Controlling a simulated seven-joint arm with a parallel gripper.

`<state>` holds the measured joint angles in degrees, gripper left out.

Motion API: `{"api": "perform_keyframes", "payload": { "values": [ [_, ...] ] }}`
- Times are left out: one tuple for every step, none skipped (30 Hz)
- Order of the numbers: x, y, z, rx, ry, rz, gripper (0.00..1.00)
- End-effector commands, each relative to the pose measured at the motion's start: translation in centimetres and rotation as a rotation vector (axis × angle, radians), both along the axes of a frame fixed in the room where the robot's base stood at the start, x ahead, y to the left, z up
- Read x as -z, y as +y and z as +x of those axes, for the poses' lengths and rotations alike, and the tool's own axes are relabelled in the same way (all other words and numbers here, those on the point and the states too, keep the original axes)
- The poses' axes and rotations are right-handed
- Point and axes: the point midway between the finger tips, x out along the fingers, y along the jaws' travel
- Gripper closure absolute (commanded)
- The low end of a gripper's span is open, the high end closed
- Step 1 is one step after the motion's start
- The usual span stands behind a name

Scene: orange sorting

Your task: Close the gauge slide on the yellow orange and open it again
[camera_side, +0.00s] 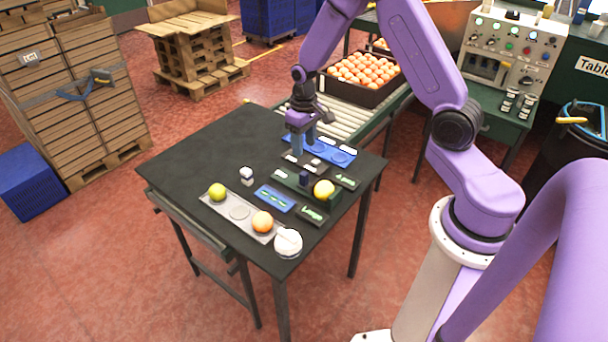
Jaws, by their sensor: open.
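The yellow orange (324,190) rests at the right end of the dark green gauge (292,186) on the black table. A small dark blue block (304,178), which looks like the gauge slide, stands on the gauge just left of the orange, with a narrow space that is hard to judge from here. My gripper (304,150) points down with open jaws above the back of the table, behind the gauge, near a blue plate with round marks (336,152). Its fingertips look empty and apart from the slide.
A grey tray (220,206) at the front holds a green-yellow fruit (217,191) and an orange one (263,221). A white round item (288,242) sits at the front corner. Small labelled plates lie around the gauge. A crate of oranges (350,92) stands behind on rollers. The table's left side is clear.

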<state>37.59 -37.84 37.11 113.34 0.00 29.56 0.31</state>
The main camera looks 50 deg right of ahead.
Motion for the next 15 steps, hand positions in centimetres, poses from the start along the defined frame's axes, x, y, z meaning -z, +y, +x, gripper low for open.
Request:
{"api": "perform_keyframes", "payload": {
  "values": [
    [1.0,0.0,-0.1,0.001,0.005,0.0,0.51],
    [1.5,0.0,-0.1,0.0,0.005,0.0,0.51],
    [2.1,0.0,-0.1,0.0,0.004,0.0,0.51],
    [2.6,0.0,-0.1,0.0,0.005,0.0,0.51],
    [3.1,0.0,-0.1,0.0,0.005,0.0,0.51],
    [3.8,0.0,-0.1,0.0,0.004,0.0,0.51],
    [4.2,0.0,-0.1,-0.001,0.004,0.0,0.51],
    [4.7,0.0,-0.1,-0.001,0.004,0.0,0.51],
    [5.3,0.0,-0.1,-0.001,0.003,0.0,0.51],
    [5.8,0.0,-0.1,-0.001,0.005,0.0,0.51],
    [6.3,0.0,-0.1,-0.001,0.004,0.0,0.51],
    [6.9,0.0,-0.1,-0.001,0.004,0.0,0.51],
    [7.4,0.0,-0.1,-0.001,0.003,0.0,0.51],
    [7.8,0.0,-0.1,-0.001,0.003,0.0,0.51],
    [8.4,0.0,-0.1,-0.001,0.003,0.0,0.51]
  ]
}}
